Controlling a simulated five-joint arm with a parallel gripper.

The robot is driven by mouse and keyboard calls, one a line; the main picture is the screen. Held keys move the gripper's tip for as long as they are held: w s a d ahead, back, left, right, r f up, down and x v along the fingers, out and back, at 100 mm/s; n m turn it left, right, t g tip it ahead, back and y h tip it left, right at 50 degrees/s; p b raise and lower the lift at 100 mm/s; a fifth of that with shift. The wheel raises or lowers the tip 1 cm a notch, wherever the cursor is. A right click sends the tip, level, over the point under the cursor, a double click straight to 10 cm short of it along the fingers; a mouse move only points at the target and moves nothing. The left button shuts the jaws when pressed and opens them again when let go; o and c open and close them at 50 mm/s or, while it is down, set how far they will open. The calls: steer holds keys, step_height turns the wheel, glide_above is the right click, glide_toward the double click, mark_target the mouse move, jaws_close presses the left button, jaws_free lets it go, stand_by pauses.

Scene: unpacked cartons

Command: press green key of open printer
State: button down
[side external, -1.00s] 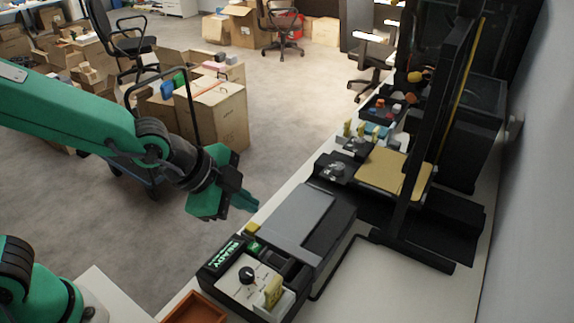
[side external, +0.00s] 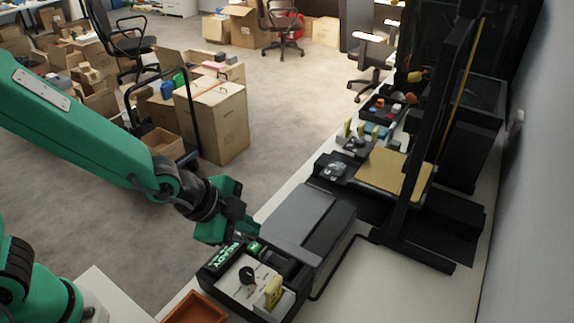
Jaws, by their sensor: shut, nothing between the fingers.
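The printer is a long black machine with a flat grey top panel (side external: 300,222) on the white bench. At its near end is a display (side external: 222,257) with READY in pale letters. A small green key (side external: 254,247) sits beside the display. My gripper (side external: 249,229) is shut and empty, its fingertips just above and behind the key in this view. I cannot tell if the fingertips touch the machine.
A black knob (side external: 246,274) and a yellow upright piece (side external: 273,291) stand on the near panel. An orange-brown tray (side external: 195,309) lies at the front. A tall black frame (side external: 420,150) and another machine with a tan plate (side external: 395,171) stand farther back.

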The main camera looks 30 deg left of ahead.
mark_target(254, 248)
steer(key=shift+f, duration=1.15)
